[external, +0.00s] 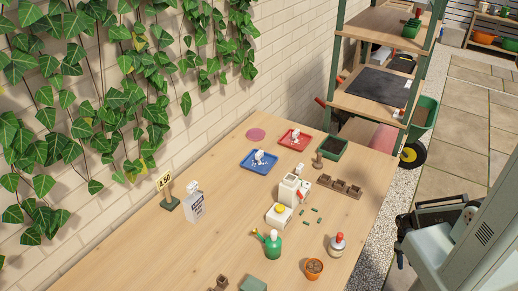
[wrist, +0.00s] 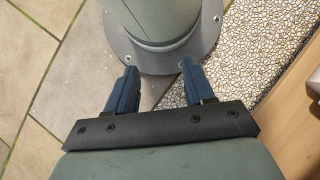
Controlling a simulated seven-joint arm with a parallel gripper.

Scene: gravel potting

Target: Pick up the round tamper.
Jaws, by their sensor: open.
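A small brown upright piece with a round foot (external: 318,160), which looks like the round tamper, stands on the wooden table beside the dark green tray; it is too small to be sure. My gripper (wrist: 157,66) shows in the wrist view with its two blue fingers spread apart and nothing between them. It points down over paving and gravel beside the table, near my own base. In the external view my arm is at the right edge, well apart from the tamper. The tamper is not in the wrist view.
The wooden table (external: 240,190) also holds a blue tray (external: 246,164), a red tray (external: 283,140), a dark green soil tray (external: 332,148), a green spray bottle (external: 272,246), a red-capped bottle (external: 337,246) and a terracotta pot (external: 314,269). A shelf rack (external: 376,100) stands behind.

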